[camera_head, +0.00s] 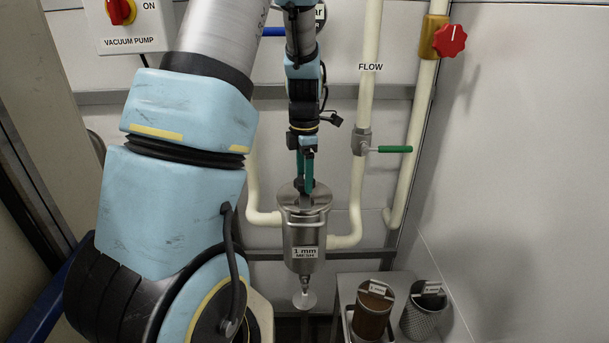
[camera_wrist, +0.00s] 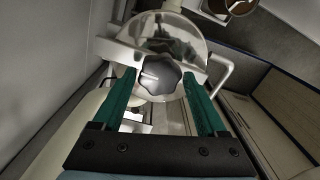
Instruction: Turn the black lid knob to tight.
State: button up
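The black lid knob (camera_wrist: 158,74) is lobed, with a white pointer line, and sits on the round metal lid (camera_wrist: 187,35) in the wrist view. In the head view the lid (camera_head: 305,193) tops a steel strainer housing (camera_head: 303,230) labelled "1 mm MESH"; the knob there is mostly hidden by my gripper. My gripper (camera_wrist: 155,85) has two green fingers, spread apart, one on each side of the knob. A gap shows between the knob and the fingers, most clearly on the right. My gripper (camera_head: 305,185) points down over the lid in the head view.
Cream pipes (camera_head: 355,200) flank the housing. A green-handled valve (camera_head: 394,149) and a red knob (camera_head: 450,40) are on the right. A brown canister (camera_head: 371,310) and a mesh basket (camera_head: 424,310) stand low right. The "VACUUM PUMP" switch (camera_head: 121,11) is upper left.

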jog(key=c, duration=1)
